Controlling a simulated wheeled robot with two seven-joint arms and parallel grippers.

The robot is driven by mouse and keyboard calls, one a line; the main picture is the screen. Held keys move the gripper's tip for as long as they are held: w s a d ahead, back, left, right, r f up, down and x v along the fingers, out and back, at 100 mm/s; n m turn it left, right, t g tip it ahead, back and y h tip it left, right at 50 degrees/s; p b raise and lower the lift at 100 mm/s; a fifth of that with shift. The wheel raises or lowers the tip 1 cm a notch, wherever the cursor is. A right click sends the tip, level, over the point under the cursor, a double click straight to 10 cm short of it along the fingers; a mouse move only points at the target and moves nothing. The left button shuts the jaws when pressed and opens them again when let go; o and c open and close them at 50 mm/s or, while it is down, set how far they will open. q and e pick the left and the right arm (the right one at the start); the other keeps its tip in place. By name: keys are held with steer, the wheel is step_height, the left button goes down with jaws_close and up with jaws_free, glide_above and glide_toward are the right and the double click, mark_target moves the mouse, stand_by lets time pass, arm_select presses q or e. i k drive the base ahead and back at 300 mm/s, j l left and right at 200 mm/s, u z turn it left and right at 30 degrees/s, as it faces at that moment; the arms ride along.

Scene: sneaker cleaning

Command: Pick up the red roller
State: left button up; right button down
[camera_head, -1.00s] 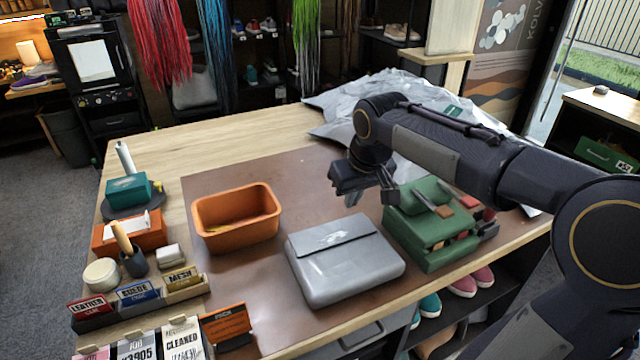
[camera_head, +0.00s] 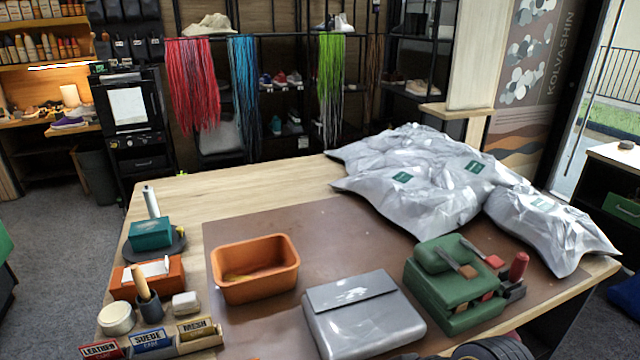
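A red, rounded roller-like piece (camera_head: 518,266) stands upright at the right end of a dark holder (camera_head: 511,293), beside the green box (camera_head: 452,297). A smaller flat red piece (camera_head: 495,261) lies at the box's right side. I cannot tell for certain which red piece is the roller. Neither gripper shows in the head view. Only a dark, ridged part of my own arm shows at the bottom edge, right of centre, below the green box.
A grey case (camera_head: 362,318) lies left of the green box, and an orange bin (camera_head: 255,270) stands farther left. Silver bags (camera_head: 420,185) fill the back right of the table. The brown mat (camera_head: 330,225) is bare behind the case.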

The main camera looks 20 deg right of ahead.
mark_target(519, 263)
steer(key=z, duration=2.1)
